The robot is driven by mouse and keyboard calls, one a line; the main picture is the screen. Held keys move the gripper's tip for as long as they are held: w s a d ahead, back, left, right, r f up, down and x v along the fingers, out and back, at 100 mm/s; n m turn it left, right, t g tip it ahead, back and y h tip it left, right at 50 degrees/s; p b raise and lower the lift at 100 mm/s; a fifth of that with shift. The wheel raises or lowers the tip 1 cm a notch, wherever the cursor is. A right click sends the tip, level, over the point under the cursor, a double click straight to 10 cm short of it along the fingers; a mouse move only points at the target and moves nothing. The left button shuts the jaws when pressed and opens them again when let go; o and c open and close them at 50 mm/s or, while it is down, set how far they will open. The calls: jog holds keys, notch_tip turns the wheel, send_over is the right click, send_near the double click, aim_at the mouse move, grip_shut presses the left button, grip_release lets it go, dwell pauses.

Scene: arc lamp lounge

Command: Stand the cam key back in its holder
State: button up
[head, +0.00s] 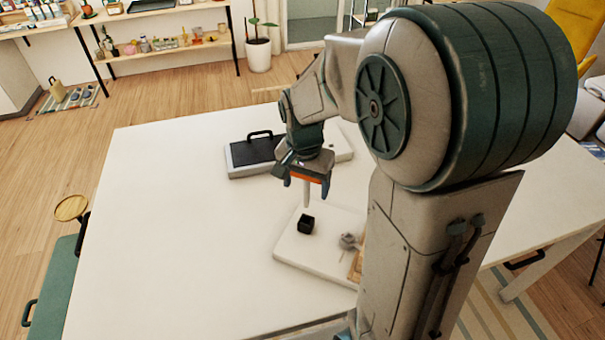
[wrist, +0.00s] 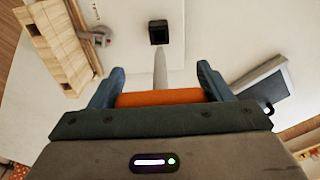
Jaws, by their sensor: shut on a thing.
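My gripper (head: 307,183) is shut on the cam key's orange handle (wrist: 160,97), with one blue finger at each end of it. In the wrist view my gripper (wrist: 161,84) shows both fingers against the handle. The key's pale shaft (head: 306,195) hangs down, roughly upright. The holder looks to be the small black square block (head: 305,226) with a dark opening, standing on a pale board. It also shows in the wrist view (wrist: 158,33), just beyond the shaft tip. The tip looks above and apart from the holder; the exact gap is unclear.
The pale board (head: 290,250) also bears a grey metal fitting (head: 349,241) and a wooden piece (wrist: 52,45), partly hidden by my arm in the head view. A dark-topped tray with a handle (head: 250,152) lies behind. The white table (head: 170,230) is clear on the left.

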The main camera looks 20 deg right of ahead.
aim_at(305, 204)
jog(key=shift+s, duration=0.15)
jog(key=shift+f, duration=0.1)
jog(key=shift+f+b, duration=0.5)
jog(key=shift+b, duration=0.05)
jog(key=shift+f+b, duration=1.15)
jog(key=shift+f, duration=0.25)
jog(key=shift+f+b, duration=2.15)
jog(key=shift+f, duration=0.35)
jog(key=o, duration=1.1)
jog(key=shift+o, duration=0.2)
